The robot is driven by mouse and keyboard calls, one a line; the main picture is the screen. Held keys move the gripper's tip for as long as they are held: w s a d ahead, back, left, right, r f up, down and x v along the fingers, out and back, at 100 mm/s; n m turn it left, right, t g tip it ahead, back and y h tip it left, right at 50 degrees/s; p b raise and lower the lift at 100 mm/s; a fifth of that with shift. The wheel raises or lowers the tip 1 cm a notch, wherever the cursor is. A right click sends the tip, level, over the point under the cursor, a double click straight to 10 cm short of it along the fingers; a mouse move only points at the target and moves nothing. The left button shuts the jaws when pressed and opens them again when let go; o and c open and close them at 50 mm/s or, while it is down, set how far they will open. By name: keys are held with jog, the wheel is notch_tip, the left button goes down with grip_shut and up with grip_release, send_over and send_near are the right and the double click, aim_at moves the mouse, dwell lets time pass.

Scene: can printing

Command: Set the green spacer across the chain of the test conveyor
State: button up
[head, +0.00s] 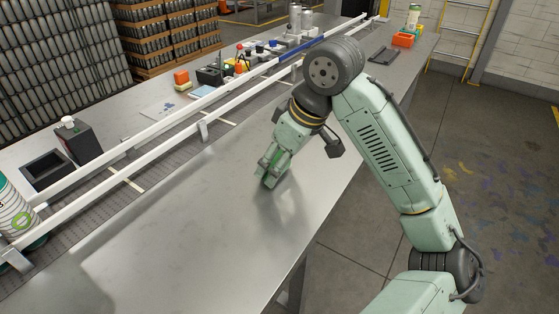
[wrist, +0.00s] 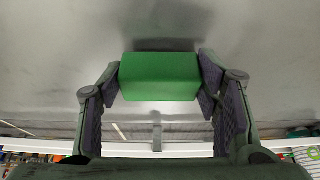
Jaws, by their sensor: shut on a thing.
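The green spacer (wrist: 160,77) is a block clamped between the two fingers of my gripper (wrist: 160,80) in the wrist view. In the head view my gripper (head: 270,174) points down over the bare steel table (head: 190,240), with only a little green of the spacer (head: 271,181) showing. A shadow lies near it; I cannot tell how high it is. The test conveyor's grey chain (head: 83,190) runs diagonally between white rails to the left of my gripper. My gripper is apart from the conveyor, on its near side.
Pale strips (head: 126,179) lie across by the conveyor. A striped can stack (head: 18,208) stands at its left end, beside a black box (head: 81,142). The front steel surface is clear.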

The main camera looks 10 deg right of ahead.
jog(key=shift+f, duration=0.35)
jog(key=shift+f, duration=0.2)
jog(key=o, duration=1.2)
jog(key=shift+c, duration=0.2)
